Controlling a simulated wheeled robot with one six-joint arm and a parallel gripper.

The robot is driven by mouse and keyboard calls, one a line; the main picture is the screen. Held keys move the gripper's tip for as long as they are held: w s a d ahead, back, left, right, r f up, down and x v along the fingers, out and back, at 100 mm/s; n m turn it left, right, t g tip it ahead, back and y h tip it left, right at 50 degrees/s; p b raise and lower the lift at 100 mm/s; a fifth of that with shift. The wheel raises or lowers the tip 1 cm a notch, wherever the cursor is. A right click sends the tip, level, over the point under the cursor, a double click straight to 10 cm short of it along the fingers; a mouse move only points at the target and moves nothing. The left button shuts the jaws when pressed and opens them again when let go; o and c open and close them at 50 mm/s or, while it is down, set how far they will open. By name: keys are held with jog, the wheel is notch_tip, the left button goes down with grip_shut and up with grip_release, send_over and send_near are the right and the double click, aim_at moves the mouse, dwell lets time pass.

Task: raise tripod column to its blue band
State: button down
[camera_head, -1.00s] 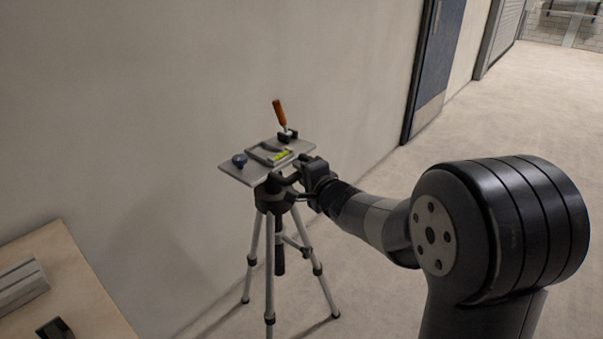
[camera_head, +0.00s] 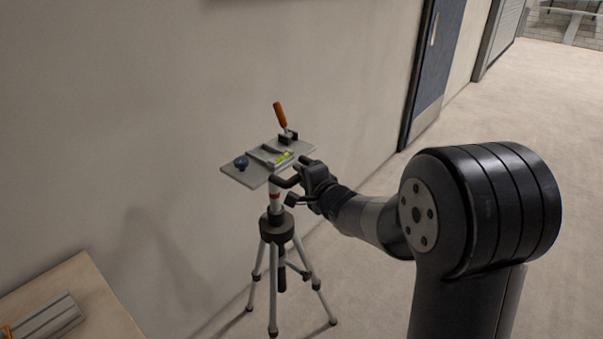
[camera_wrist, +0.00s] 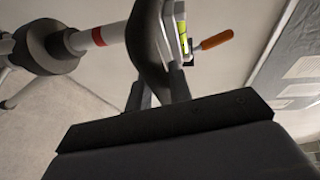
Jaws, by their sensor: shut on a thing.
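The tripod (camera_head: 276,227) stands upright on the floor beside the wall. A length of its pale column (camera_head: 275,207) shows above the dark collar (camera_head: 276,226), with a red band on it; the wrist view also shows this red band (camera_wrist: 98,37) and the collar (camera_wrist: 50,47). I see no blue band. The column carries a flat grey plate (camera_head: 240,176) with a green level, a blue knob and an orange-handled lever. My gripper (camera_head: 299,190) is shut on a dark curved handle just under the plate; its fingers (camera_wrist: 158,90) meet this handle (camera_wrist: 150,45) in the wrist view.
A wall runs close behind the tripod. A wooden table (camera_head: 95,290) with a grey ridged object stands at the lower left. A blue door (camera_head: 434,75) is at the upper right. The floor to the right is open.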

notch_tip(320, 180, up, 10)
jog(key=p, duration=0.7)
jog(key=shift+w+f+p, duration=0.1)
jog(key=shift+f+p, duration=0.1)
jog(key=shift+p, duration=0.15)
jog(key=c, duration=1.5)
grip_release()
jog(key=shift+o, duration=1)
jog(key=shift+f, duration=0.25)
jog(key=v, duration=1.1)
jog(key=shift+w, duration=0.15)
